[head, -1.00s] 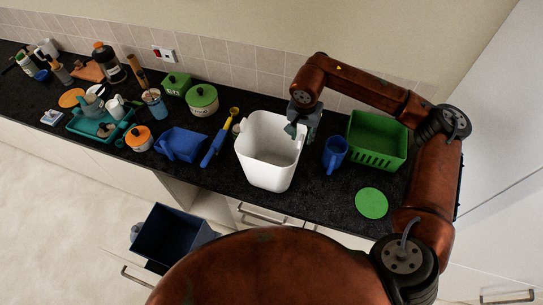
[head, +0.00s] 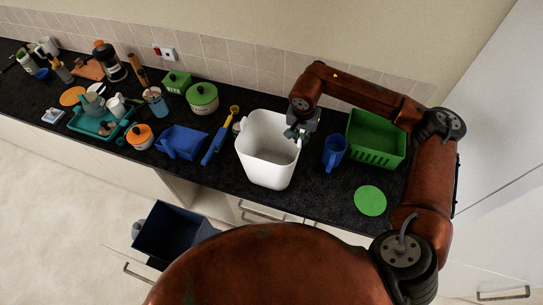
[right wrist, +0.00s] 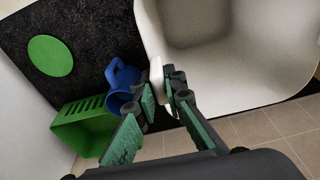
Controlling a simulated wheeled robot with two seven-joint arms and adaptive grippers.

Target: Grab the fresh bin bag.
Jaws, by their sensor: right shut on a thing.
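A white bin (head: 250,165) stands upright and open on the dark counter. My right gripper (head: 297,134) is at the bin's right back rim, pointing down. In the right wrist view, my right gripper (right wrist: 166,84) is shut on the rim of the white bin (right wrist: 210,75), with one finger on each side of the wall. The inside of the bin looks empty where it shows. I cannot make out a thing that is clearly a bin bag. My left gripper is out of view.
A blue mug (head: 334,152), a green crate (head: 378,158) and a green disc (head: 370,200) are right of the bin. A dark blue box (head: 170,236) sits low by an open drawer.

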